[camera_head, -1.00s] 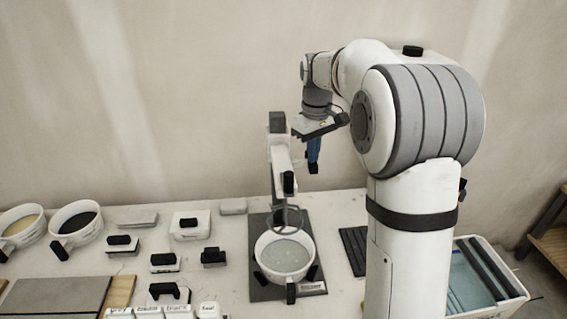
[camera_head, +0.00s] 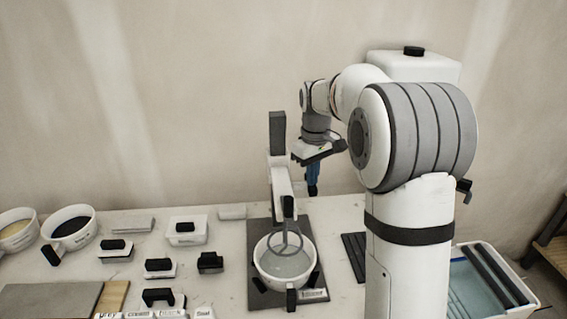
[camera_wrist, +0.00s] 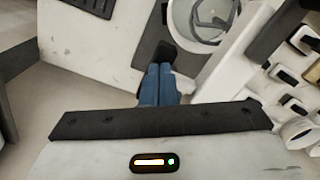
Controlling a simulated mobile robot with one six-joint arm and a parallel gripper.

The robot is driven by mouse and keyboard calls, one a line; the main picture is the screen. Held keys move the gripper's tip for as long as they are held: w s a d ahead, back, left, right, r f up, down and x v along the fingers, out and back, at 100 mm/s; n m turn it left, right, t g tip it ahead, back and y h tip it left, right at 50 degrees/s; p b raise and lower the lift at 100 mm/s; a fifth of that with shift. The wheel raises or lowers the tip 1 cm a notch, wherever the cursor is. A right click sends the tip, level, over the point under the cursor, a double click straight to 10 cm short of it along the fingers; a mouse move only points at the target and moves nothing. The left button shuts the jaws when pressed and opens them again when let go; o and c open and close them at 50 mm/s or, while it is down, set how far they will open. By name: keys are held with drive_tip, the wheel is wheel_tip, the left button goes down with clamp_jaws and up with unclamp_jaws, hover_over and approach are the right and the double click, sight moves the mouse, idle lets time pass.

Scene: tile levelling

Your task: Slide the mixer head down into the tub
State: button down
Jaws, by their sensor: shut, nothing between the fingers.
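The mixer head (camera_head: 281,176) is a white arm on a dark upright column (camera_head: 277,133), with a black handle (camera_head: 288,207) at its front. Its grey ring-shaped whisk (camera_head: 286,246) overlaps the mouth of the white tub (camera_head: 262,268), with its lower part inside the rim. The tub holds a pale grey mix. In the wrist view the whisk (camera_wrist: 214,22) shows over the tub's mix. My gripper (camera_head: 312,190) has blue fingers, shut and empty, just right of the mixer head.
The tub stands on a dark base plate (camera_head: 262,298). Left of it are several black-handled white blocks and two bowls, one with dark filling (camera_head: 68,221). A black ribbed mat (camera_head: 353,256) lies to the right. A water bin (camera_head: 466,292) stands at the bottom right.

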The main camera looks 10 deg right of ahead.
drive_tip(key=shift+f+b, duration=2.95)
drive_tip(key=shift+f, duration=2.35)
wheel_tip(320, 180, up, 9)
drive_tip(key=p, duration=0.7)
drive_tip(key=shift+r, duration=0.15)
